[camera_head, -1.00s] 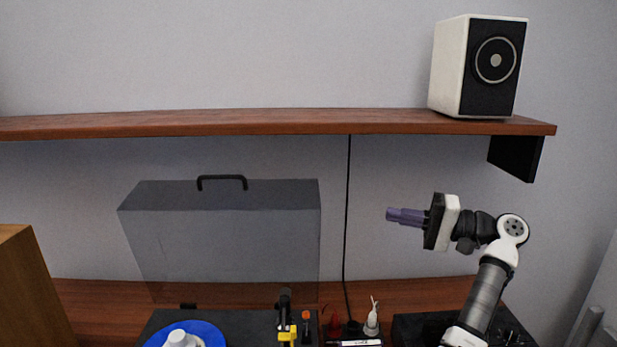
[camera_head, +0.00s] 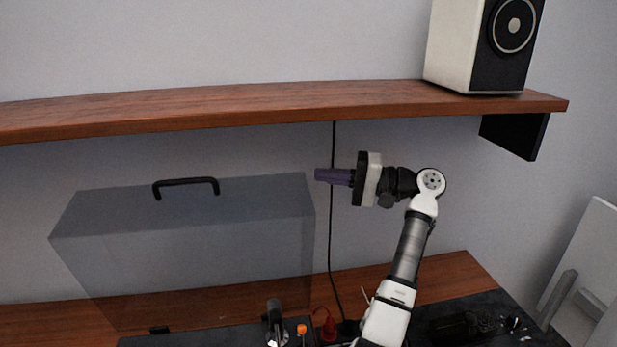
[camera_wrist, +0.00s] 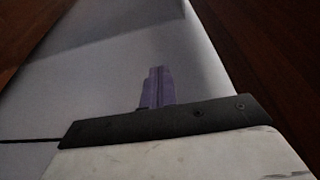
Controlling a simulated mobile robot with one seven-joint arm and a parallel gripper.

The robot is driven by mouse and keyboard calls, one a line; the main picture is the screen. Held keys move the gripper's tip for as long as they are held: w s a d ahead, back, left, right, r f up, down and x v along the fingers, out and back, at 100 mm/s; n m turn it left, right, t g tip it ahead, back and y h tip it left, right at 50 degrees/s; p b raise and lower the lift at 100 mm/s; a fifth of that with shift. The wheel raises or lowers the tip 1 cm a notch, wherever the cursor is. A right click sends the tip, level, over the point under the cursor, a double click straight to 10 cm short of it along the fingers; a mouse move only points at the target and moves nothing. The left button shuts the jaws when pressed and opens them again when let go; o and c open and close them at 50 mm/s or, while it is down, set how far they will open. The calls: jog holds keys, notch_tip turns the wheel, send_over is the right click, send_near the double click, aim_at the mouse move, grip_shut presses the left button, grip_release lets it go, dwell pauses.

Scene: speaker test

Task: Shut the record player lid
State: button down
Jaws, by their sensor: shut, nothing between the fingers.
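The record player lid (camera_head: 200,250) is a see-through grey box cover, standing raised and open against the wall in the head view. A black handle (camera_head: 186,182) sits on its upper face. The dark record player base (camera_head: 240,336) shows only in part at the bottom edge. My gripper (camera_head: 320,175) has purple fingers, shut and empty, pointing left. It is close to the lid's upper right corner, beside it; I cannot tell the exact gap in depth. The wrist view shows the shut purple fingers (camera_wrist: 158,84) before a pale wall, with nothing held.
A wooden shelf (camera_head: 260,104) runs just above the lid and my gripper. A white and black speaker (camera_head: 483,45) stands on its right end. A black cable (camera_head: 331,225) hangs behind my arm. Small items, including a red one (camera_head: 328,325), stand low beside the player.

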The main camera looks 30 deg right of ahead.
jog(key=a+p, duration=0.1)
jog(key=a, duration=0.1)
jog(key=a+p, duration=0.2)
jog(key=a, duration=0.1)
jog(key=shift+s+f, duration=0.2)
jog(key=shift+s+f, duration=0.1)
dwell(0.5)
